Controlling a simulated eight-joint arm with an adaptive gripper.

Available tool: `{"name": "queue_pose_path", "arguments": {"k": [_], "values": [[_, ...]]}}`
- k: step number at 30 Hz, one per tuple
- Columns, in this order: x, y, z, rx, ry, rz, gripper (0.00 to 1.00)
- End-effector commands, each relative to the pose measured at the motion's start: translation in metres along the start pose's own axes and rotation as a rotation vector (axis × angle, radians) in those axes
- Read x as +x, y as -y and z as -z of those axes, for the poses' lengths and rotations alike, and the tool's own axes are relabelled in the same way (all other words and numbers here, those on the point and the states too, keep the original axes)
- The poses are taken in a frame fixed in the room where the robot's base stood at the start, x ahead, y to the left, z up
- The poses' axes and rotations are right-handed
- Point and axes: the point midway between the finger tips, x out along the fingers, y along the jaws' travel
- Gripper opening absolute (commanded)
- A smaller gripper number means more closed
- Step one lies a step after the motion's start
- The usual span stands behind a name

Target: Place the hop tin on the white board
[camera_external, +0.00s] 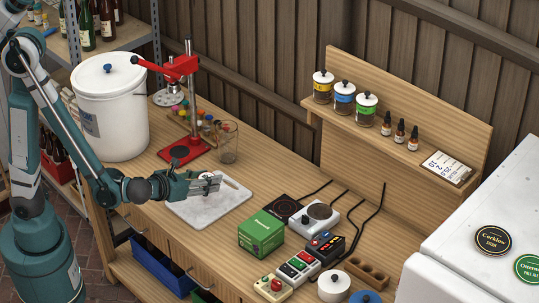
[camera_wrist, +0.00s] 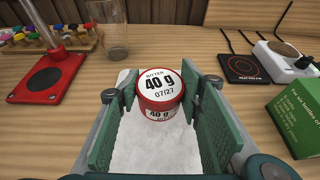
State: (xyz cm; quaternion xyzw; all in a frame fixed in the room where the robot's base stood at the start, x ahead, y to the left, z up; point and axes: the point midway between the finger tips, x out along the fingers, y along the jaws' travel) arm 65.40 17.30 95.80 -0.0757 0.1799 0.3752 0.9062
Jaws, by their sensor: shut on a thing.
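The hop tin (camera_wrist: 160,85) is a small round tin with a white lid reading "BITTER 40 g 07/27" and a red band. In the wrist view it sits upright between the green finger pads. My gripper (camera_external: 208,183) is shut on the tin, over the white board. The white board (camera_external: 222,207) is a pale marbled slab on the wooden bench, and it also shows below the tin in the wrist view (camera_wrist: 145,153). In the external view the fingers largely hide the tin. I cannot tell whether the tin touches the board.
A red stand press (camera_external: 188,150) and a glass (camera_external: 227,143) are behind the board. A green box (camera_external: 258,235) stands right of it, with a black hot plate (camera_external: 282,207) and a scale (camera_external: 314,217) beyond. A white bucket (camera_external: 110,115) is at the left.

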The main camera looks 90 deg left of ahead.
Motion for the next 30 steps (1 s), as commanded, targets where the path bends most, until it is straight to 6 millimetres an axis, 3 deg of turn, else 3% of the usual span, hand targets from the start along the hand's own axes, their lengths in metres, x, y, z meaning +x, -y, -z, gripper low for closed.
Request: {"name": "queue_pose_path", "arguments": {"k": [14, 30], "values": [[0.002, 0.0, 0.004, 0.0, 0.0, 0.0, 0.24], [0.017, 0.0, 0.039, 0.0, 0.0, 0.0, 0.24]]}}
